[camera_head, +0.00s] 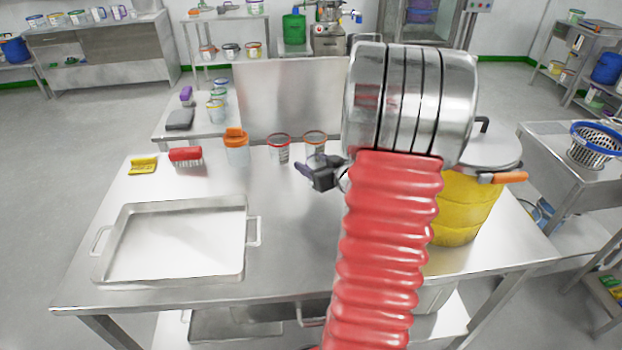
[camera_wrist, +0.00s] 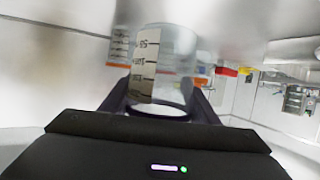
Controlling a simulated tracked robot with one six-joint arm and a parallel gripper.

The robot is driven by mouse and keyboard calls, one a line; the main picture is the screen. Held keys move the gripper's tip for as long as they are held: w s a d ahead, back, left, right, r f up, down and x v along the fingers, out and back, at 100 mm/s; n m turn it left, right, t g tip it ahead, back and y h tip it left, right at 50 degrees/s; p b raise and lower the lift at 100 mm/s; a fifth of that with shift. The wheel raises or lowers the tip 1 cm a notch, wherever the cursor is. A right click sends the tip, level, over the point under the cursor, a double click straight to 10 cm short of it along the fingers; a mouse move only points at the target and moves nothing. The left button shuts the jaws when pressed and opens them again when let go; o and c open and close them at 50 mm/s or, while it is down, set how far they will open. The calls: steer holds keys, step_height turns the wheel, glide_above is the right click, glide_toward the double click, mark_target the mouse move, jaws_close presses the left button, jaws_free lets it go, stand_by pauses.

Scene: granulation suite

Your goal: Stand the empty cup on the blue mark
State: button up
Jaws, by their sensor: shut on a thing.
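My gripper (camera_head: 320,170) is above the steel table (camera_head: 290,230), below the cups in the picture. In the wrist view, my gripper (camera_wrist: 165,108) is shut on a clear cup (camera_wrist: 180,45) with a pale graduated scale. Its walls are see-through and I make out no contents. That view looks upside down. I cannot clearly make out the held cup in the head view. Two clear cups stand at the table's back, one with a red rim (camera_head: 279,150) and one with an orange rim (camera_head: 315,142). I see no blue mark; my arm covers part of the table.
A steel tray (camera_head: 240,250) lies on the left. Behind it are a yellow sponge (camera_head: 143,165), a red brush (camera_head: 186,156) and an orange-topped container (camera_head: 237,152). A yellow bucket (camera_head: 462,210) stands right of my arm. Bare tabletop lies between tray and arm.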

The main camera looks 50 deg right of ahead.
steer(key=shift+f, duration=0.2)
steer(key=shift+f, duration=0.1)
steer(key=shift+f, duration=2)
steer(key=shift+f, duration=0.1)
steer(key=o, duration=1.1)
steer(key=shift+o, duration=0.2)
